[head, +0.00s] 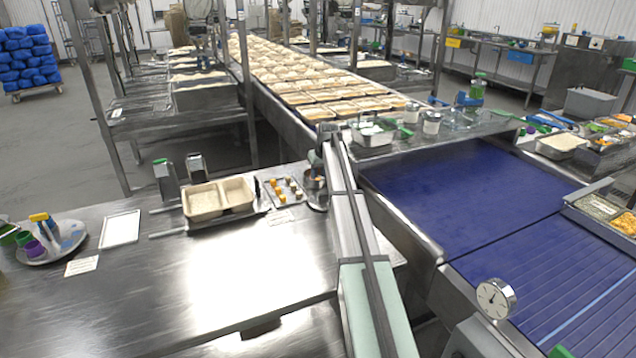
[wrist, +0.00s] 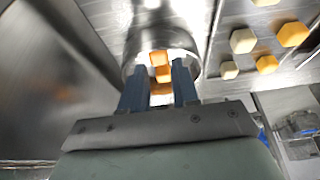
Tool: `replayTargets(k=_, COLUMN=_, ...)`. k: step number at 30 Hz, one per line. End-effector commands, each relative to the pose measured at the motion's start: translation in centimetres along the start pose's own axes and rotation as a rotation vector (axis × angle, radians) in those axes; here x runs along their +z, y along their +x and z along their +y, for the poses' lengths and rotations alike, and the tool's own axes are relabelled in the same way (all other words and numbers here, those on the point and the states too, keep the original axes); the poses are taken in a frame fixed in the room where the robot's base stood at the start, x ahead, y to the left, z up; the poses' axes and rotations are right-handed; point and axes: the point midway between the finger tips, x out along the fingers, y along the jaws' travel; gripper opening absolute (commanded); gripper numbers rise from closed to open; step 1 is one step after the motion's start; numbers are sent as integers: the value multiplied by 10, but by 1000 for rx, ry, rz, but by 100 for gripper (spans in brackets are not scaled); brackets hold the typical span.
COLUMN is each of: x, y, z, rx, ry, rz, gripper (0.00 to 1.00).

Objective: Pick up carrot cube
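My gripper (wrist: 160,70) points down at a round metal pot (wrist: 186,47). Its two blue fingers stand apart, one on each side of a short column of orange carrot cubes (wrist: 159,58) seen in the pot's mouth. I see a gap beside the cubes, so the fingers look open; their depth against the cubes is hard to tell. In the head view the pot (head: 316,196) stands at the right end of the steel table, and my arm hides part of it and my fingertips. A tray (head: 270,183) with orange and pale cubes lies just left of it.
More orange cubes (wrist: 293,34) and pale cubes (wrist: 243,41) lie on the tray at the wrist view's upper right. Two beige containers (head: 203,202) stand left of the tray. A blue conveyor (head: 450,190) runs to the right. The table's front middle is clear.

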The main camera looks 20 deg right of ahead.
Motion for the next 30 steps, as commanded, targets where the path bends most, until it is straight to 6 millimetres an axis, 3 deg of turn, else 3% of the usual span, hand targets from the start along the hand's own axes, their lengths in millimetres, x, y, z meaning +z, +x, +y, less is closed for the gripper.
replayTargets(k=4, x=0, y=19, z=0, rx=0, ry=0, rz=-1, gripper=30)
replayTargets(k=12, x=0, y=22, z=0, rx=0, ry=0, rz=0, gripper=30)
replayTargets(k=22, x=0, y=22, z=0, rx=0, ry=0, rz=0, gripper=0)
replayTargets(k=30, x=0, y=22, z=0, rx=0, ry=0, rz=0, gripper=0)
